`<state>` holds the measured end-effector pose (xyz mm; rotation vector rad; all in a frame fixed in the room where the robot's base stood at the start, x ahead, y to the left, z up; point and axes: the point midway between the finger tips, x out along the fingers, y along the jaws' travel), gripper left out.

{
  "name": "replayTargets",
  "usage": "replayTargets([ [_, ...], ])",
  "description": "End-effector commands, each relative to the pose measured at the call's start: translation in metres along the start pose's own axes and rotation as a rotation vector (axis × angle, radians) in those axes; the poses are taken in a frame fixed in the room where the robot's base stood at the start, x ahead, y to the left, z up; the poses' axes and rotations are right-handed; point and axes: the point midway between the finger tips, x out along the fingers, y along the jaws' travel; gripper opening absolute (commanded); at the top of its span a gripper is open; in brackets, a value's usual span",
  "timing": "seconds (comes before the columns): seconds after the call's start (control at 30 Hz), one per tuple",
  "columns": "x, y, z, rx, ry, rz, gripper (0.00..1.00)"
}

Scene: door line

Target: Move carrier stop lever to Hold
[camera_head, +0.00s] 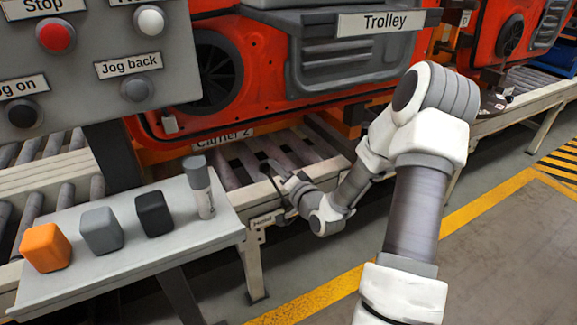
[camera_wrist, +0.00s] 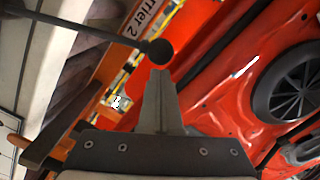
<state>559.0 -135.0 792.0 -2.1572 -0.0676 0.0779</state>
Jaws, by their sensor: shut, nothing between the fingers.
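The carrier stop lever shows in the wrist view as a thin dark rod with a round black knob (camera_wrist: 159,51). The rod runs from the knob to the upper left. My gripper (camera_wrist: 159,76) is shut and empty, and its fingertips lie just below the knob in that view. I cannot tell whether they touch it. In the head view my gripper (camera_head: 280,175) is low over the front edge of the roller conveyor, and the lever is hard to make out beside it. A small label (camera_head: 262,221), apparently "Hold", is on the conveyor's front rail.
A grey button panel (camera_head: 95,75) hangs at the upper left. A side table (camera_head: 130,262) holds coloured blocks and a grey cylinder (camera_head: 199,188). Open floor lies at the right, with yellow lines.

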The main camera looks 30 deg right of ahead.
Motion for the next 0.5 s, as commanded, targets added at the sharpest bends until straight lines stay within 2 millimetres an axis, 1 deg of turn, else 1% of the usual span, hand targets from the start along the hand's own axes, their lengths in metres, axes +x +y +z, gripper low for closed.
replayTargets([
  [0.03, 0.001, 0.0, 0.007, -0.027, -0.003, -0.001, 0.0],
  [0.2, 0.001, -0.002, 0.016, -0.023, 0.0, 0.0, 0.0],
  [0.5, 0.001, -0.004, 0.024, -0.02, -0.002, 0.0, 0.0],
])
